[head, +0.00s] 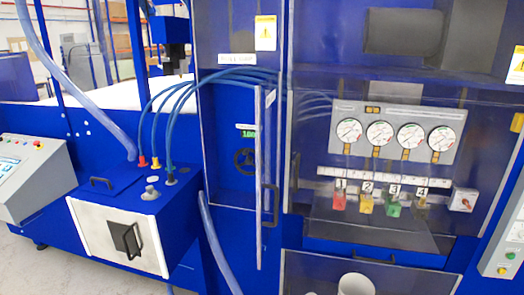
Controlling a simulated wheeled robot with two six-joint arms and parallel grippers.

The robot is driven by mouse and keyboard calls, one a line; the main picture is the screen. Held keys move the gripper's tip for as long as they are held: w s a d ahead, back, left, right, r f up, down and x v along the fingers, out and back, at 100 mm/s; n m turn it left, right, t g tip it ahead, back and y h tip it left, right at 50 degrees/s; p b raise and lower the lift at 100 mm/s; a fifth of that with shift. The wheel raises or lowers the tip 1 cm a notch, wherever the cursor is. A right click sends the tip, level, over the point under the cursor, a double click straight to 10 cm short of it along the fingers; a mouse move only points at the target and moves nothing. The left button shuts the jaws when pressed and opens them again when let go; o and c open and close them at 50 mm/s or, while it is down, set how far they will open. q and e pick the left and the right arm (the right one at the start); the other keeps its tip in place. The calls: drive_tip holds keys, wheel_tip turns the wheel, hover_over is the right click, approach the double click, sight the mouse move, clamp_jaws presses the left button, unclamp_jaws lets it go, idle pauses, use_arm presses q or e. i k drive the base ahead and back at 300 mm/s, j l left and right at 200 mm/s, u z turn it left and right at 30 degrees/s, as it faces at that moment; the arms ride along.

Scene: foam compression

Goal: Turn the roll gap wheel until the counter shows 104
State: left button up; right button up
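The roll gap wheel (244,161) is a dark handwheel on the blue panel, a little left of the picture's middle. Just above it is a small counter (248,133) with lit green digits. The digits are too small to read surely; they seem to start with 10. A narrow clear door (266,230) with a dark handle stands at the right of the wheel, seen almost edge-on, and its edge passes close to the counter. Neither of my grippers is in view, and nothing touches the wheel.
Blue hoses (215,80) arch from a blue box (130,205) at the left into the machine above the wheel. Four gauges (397,132) and coloured numbered tags sit behind a clear cover at the right. A control console (30,175) stands far left. A white cylinder (356,284) is low in front.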

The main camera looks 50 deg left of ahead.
sight(248, 162)
drive_tip(key=k+j+z, duration=0.1)
drive_tip(key=j, duration=0.35)
drive_tip(key=k+j+z, duration=0.15)
drive_tip(key=j, duration=0.25)
drive_tip(key=k+j+z, duration=0.1)
drive_tip(key=k+j, duration=0.2)
drive_tip(key=k+j+z, duration=0.1)
drive_tip(key=j, duration=0.4)
drive_tip(key=k+j+z, duration=0.1)
drive_tip(key=k+j, duration=0.4)
drive_tip(key=j, duration=0.15)
drive_tip(key=k+j, duration=0.2)
drive_tip(key=j, duration=0.15)
drive_tip(key=k+j, duration=0.2)
drive_tip(key=j, duration=0.15)
drive_tip(key=k+j, duration=0.2)
drive_tip(key=j, duration=0.15)
